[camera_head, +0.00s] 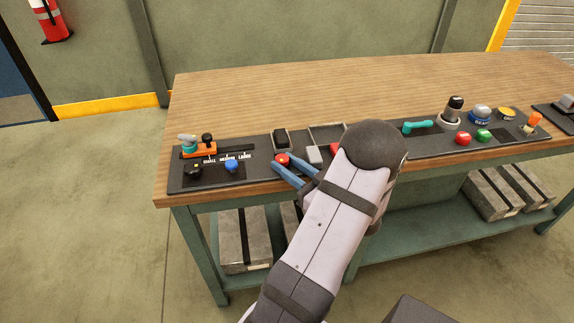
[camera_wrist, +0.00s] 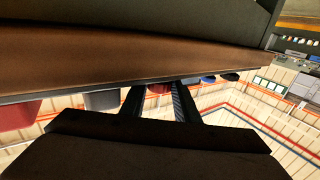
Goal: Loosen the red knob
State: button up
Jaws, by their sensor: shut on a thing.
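The red knob (camera_head: 282,159) sits on the dark control panel near the front edge of the workbench. My gripper (camera_head: 284,163) has blue fingers, one on each side of the knob, and is shut on it. In the wrist view the red knob (camera_wrist: 158,88) shows between the tips of my two dark-looking fingers (camera_wrist: 158,90). My arm covers part of the panel to the right of the knob.
Left of the knob are a blue knob (camera_head: 231,166), a black knob (camera_head: 194,169) and an orange slider (camera_head: 200,149). The wooden top (camera_head: 300,95) behind the panel is clear.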

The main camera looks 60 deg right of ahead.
aim_at(307, 178)
dwell(0.3)
jog(key=o, duration=0.8)
jog(key=shift+c, duration=0.2)
jog(key=shift+s, duration=0.1)
jog(key=s, duration=0.4)
jog(key=s+a+b, duration=0.1)
jog(key=s, duration=0.1)
jog(key=shift+s, duration=0.2)
jog(key=shift+s+a, duration=0.1)
jog(key=shift+s, duration=0.25)
jog(key=shift+o, duration=0.6)
